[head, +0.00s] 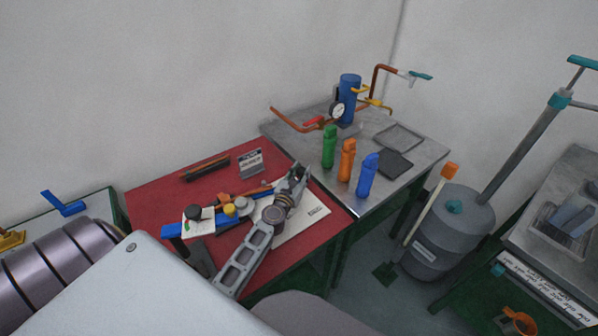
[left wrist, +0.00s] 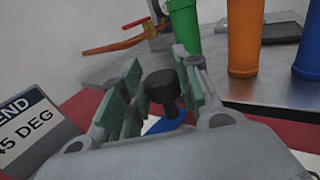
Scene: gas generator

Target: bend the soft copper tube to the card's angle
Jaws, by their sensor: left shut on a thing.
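The card (head: 251,162) stands upright on the red mat; in the left wrist view the card (left wrist: 32,130) shows "45 DEG". A bending tool (head: 240,205) with blue, yellow and black parts lies on the mat. A copper-coloured length, apparently the soft tube (head: 258,190), runs along it; its bend is too small to read. My left gripper (head: 297,172) is beyond the tool's right end. In the left wrist view its green-padded fingers (left wrist: 160,78) are around a black knob (left wrist: 162,87) on a blue handle (left wrist: 165,126). My right gripper is out of view.
Green (head: 329,147), orange (head: 347,160) and blue (head: 368,176) bottles stand on the grey table just right of my left gripper. Behind them is a blue cylinder (head: 349,97) with copper pipes. A dark rod (head: 205,168) lies at the mat's back.

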